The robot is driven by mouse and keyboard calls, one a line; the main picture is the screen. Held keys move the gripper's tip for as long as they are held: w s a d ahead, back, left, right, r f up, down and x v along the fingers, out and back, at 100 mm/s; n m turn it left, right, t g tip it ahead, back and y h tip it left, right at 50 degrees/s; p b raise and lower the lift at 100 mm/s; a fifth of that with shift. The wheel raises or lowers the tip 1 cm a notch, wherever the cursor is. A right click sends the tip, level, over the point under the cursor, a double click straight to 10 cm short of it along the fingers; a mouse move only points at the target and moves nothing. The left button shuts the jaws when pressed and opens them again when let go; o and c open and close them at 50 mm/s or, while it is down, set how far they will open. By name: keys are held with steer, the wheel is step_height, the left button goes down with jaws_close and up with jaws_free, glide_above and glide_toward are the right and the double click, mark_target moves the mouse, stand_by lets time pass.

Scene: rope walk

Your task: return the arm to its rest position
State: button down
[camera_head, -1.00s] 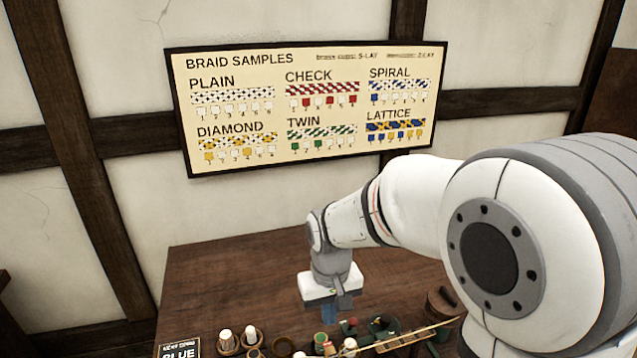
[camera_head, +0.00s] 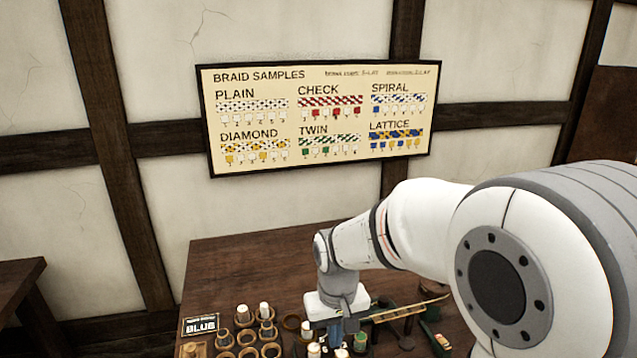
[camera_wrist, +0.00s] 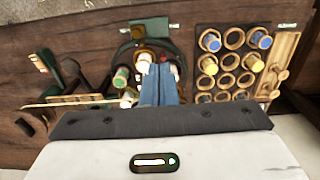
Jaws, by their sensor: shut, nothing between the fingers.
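My arm reaches in from the right in the head view, and its wrist hangs down over the brown wooden table (camera_head: 240,265). My gripper (camera_head: 335,334) points down above the bobbins near the table's front. In the wrist view my gripper (camera_wrist: 162,82) shows as blue fingers held together with nothing between them. Behind the fingers is a dark round stand (camera_wrist: 135,60) with several bobbins around it, one with a green top (camera_wrist: 120,77). I cannot tell exactly how far the fingertips are above the stand.
A rack of round holders (camera_wrist: 232,82) holds several blue- and yellow-topped bobbins. A light wooden stick (camera_head: 410,308) lies right of my gripper. The braid samples board (camera_head: 320,115) hangs on the wall. The table's back left is clear.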

steer(key=s+d+r+m+t, duration=0.3)
steer(key=s+d+r, duration=0.5)
steer(key=s+d, duration=0.4)
steer(key=shift+s, duration=0.25)
